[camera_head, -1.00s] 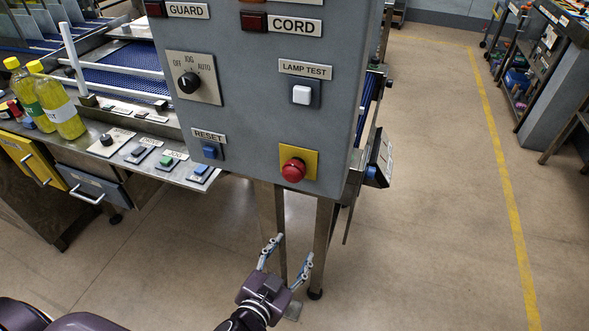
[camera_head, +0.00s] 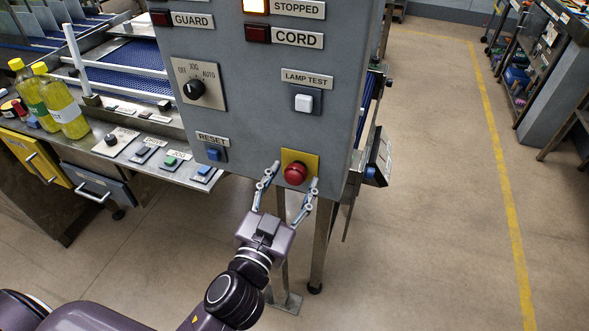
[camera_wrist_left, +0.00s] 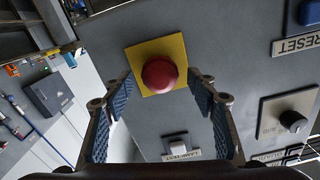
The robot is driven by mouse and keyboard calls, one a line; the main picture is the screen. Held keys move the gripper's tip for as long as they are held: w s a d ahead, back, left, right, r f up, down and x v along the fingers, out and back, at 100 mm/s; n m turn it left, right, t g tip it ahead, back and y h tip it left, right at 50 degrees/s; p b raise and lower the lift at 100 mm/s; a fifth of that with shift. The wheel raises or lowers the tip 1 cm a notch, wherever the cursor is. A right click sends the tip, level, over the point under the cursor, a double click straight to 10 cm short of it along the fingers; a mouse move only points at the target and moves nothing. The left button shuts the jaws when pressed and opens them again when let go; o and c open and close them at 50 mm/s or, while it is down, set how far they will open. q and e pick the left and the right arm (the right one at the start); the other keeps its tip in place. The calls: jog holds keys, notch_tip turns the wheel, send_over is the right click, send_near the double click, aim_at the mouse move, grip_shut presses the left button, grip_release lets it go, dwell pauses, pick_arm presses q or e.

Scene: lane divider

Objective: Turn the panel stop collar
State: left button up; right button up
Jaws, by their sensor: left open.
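The panel stop is a red mushroom button (camera_head: 295,173) on a yellow square plate (camera_head: 299,156), low on the grey control panel (camera_head: 250,110). My left gripper (camera_head: 286,184) is open just below and in front of the button, with one finger on each side of it in the head view. In the left wrist view the red button (camera_wrist_left: 160,74) and yellow plate (camera_wrist_left: 172,48) lie ahead between the open fingers (camera_wrist_left: 160,92). The fingers look apart from the button. A separate collar cannot be made out. My right gripper is not in view.
The panel also carries a blue reset button (camera_head: 214,154), a white lamp test button (camera_head: 303,103) and a black selector knob (camera_head: 194,89). A lit STOPPED lamp (camera_head: 256,5) is at the top. Yellow bottles (camera_head: 62,105) stand on the left. Open floor lies right.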

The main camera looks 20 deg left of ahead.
pick_arm(q)
jog(key=shift+w, duration=0.85)
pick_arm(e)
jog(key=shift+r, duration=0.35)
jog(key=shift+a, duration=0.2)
